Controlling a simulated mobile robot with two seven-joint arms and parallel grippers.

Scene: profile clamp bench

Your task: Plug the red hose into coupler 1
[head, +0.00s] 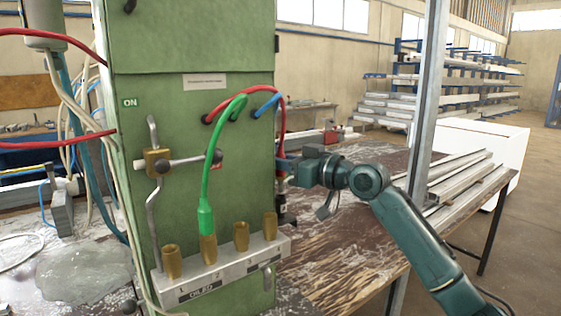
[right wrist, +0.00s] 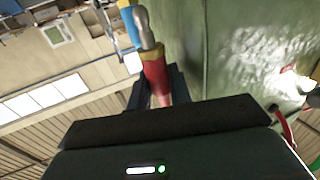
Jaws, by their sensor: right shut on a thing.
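The red hose (head: 281,130) leaves the green cabinet, arches over to the right and runs down at the cabinet's right edge. My right gripper (head: 284,166) is shut on its end there, beside the cabinet. In the right wrist view the red plug body (right wrist: 155,76) with a metal tip (right wrist: 147,30) stands between the jaws. The coupler block (head: 222,264) on the cabinet front carries several brass couplers. The leftmost coupler (head: 172,262) is empty. My left gripper is not in view.
A green hose (head: 206,180) is plugged into the second coupler from the left. A blue hose (head: 267,105) comes out of the cabinet. A metal post (head: 424,100) stands right of my gripper.

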